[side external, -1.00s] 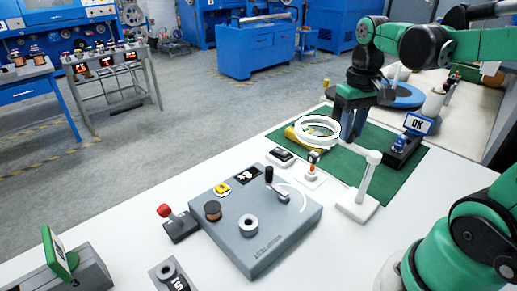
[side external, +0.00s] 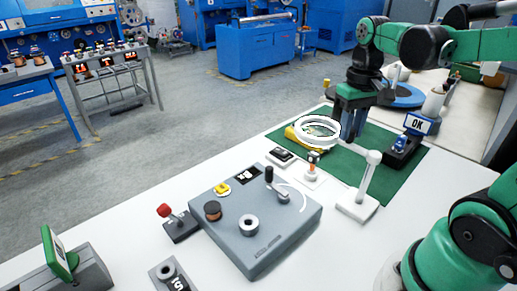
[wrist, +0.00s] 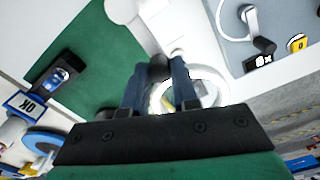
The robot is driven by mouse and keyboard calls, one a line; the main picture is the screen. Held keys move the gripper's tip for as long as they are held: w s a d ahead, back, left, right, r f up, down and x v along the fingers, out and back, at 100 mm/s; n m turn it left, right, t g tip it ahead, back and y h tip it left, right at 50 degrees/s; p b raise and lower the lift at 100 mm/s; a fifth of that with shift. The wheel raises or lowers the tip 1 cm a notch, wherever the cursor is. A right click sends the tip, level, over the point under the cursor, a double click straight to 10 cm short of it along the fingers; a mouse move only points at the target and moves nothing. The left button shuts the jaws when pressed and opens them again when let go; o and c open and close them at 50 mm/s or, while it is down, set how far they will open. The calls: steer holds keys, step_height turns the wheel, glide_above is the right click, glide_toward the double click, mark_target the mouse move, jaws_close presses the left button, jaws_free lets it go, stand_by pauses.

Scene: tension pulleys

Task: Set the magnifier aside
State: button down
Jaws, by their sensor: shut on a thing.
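My gripper (side external: 351,136) points down right beside the ring's right edge. In the wrist view my gripper (wrist: 160,70) has its two blue fingers on a dark part at the ring's side, and the white ring (wrist: 208,88) shows behind the right finger. The fingers are shut on the magnifier; the exact contact is partly hidden. A white post on a square base (side external: 368,185) stands to the right of the ring.
A yellow object (side external: 292,136) lies under the ring. A grey winding panel (side external: 255,228) with a crank fills the front. A dark fixture (side external: 402,148) with an OK sign (side external: 418,123) stands at the right of the mat. Bare white table (side external: 325,250) lies in front.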

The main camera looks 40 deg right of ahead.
steer(key=shift+d, duration=0.15)
steer(key=s+d+m, duration=0.5)
steer(key=m, duration=1.2)
steer(key=shift+s+d+m, duration=0.15)
steer(key=shift+s+m, duration=0.1)
steer(key=shift+m, duration=0.15)
steer(key=shift+s, duration=0.1)
stand_by(0.6)
steer(key=c, duration=0.7)
jaws_free()
steer(key=shift+o, duration=0.2)
steer(key=shift+r, duration=0.15)
steer(key=shift+r, duration=2.7)
